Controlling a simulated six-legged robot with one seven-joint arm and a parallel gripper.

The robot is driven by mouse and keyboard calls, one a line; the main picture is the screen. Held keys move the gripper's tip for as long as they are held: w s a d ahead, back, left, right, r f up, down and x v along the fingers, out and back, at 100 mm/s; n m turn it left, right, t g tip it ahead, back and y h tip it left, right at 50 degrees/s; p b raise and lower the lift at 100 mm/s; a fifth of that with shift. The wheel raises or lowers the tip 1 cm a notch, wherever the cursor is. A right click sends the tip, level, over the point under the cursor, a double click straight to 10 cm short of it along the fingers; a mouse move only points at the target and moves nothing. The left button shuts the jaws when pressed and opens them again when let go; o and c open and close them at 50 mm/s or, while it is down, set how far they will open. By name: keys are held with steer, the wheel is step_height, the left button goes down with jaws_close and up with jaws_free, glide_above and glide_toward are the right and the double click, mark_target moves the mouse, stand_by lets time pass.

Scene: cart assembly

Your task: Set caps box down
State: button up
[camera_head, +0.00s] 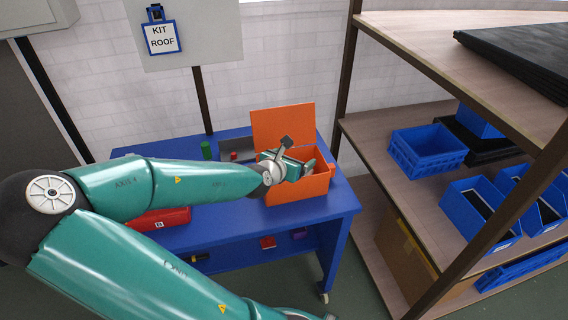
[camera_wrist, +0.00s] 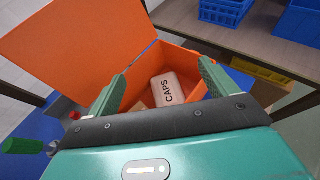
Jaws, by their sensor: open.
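The caps box (camera_wrist: 170,90), a small pale pinkish block lettered CAPS, lies inside the open orange box (camera_head: 298,191) in the wrist view. The orange box, with its lid raised at the back, also shows in the wrist view (camera_wrist: 150,62). My gripper (camera_wrist: 163,72) is open, its two green fingers spread on either side of the caps box, with no clear contact visible. In the head view my gripper (camera_head: 302,164) is at the orange box's opening, and the caps box is hidden there.
The orange box stands on the blue cart (camera_head: 215,216). A red bin (camera_head: 163,218) and a green cylinder (camera_head: 206,150) are also on the cart. A shelf rack with blue bins (camera_head: 427,150) stands at the right.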

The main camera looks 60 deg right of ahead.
steer(key=v, duration=0.6)
steer(key=shift+s+a, duration=0.1)
steer(key=shift+a, duration=0.05)
